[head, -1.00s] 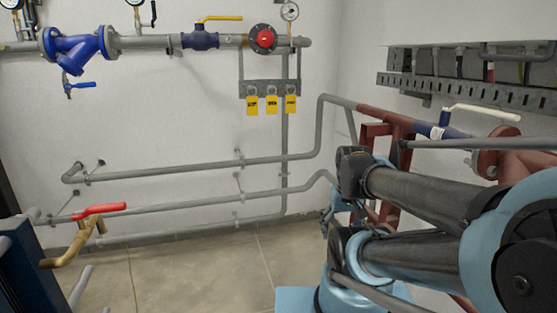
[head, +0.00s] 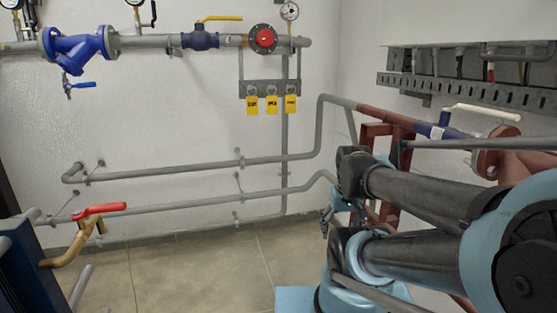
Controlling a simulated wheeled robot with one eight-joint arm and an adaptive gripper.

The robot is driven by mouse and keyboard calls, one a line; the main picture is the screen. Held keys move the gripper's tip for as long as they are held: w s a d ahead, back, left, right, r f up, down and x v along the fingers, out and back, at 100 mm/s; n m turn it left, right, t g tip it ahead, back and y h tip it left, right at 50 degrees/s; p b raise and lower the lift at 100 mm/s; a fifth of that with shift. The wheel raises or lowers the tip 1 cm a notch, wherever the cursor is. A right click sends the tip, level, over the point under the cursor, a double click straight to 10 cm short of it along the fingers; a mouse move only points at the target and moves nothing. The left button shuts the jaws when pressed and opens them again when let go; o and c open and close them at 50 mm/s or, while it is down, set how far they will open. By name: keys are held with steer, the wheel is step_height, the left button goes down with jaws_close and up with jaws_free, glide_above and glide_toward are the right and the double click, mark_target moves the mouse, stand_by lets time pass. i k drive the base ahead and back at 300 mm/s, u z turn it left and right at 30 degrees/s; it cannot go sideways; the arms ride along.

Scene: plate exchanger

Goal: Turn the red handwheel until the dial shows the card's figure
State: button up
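The red handwheel (head: 263,39) is a round red piece in a dark ring on the grey pipe along the back wall. A small round white dial (head: 290,11) stands on the pipe just right of it; its needle and figures are too small to read. Three yellow cards (head: 272,104) hang from a grey bracket below the wheel; their print is not legible. My gripper (head: 328,220) seems to be the small dark part at the left edge of my folded arm, low and far from the wheel. It is mostly hidden, and its fingers cannot be made out.
A yellow-lever valve (head: 205,38) and a blue strainer (head: 77,45) sit left on the same pipe. Grey pipes (head: 190,165) run low along the wall. A red-lever valve (head: 98,210) is at lower left, a white-lever valve (head: 445,125) at right. The middle floor is clear.

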mark_target(266, 37)
steer(key=k, duration=1)
steer(key=u, duration=0.75)
steer(key=i, duration=1.2)
steer(key=z, duration=0.8)
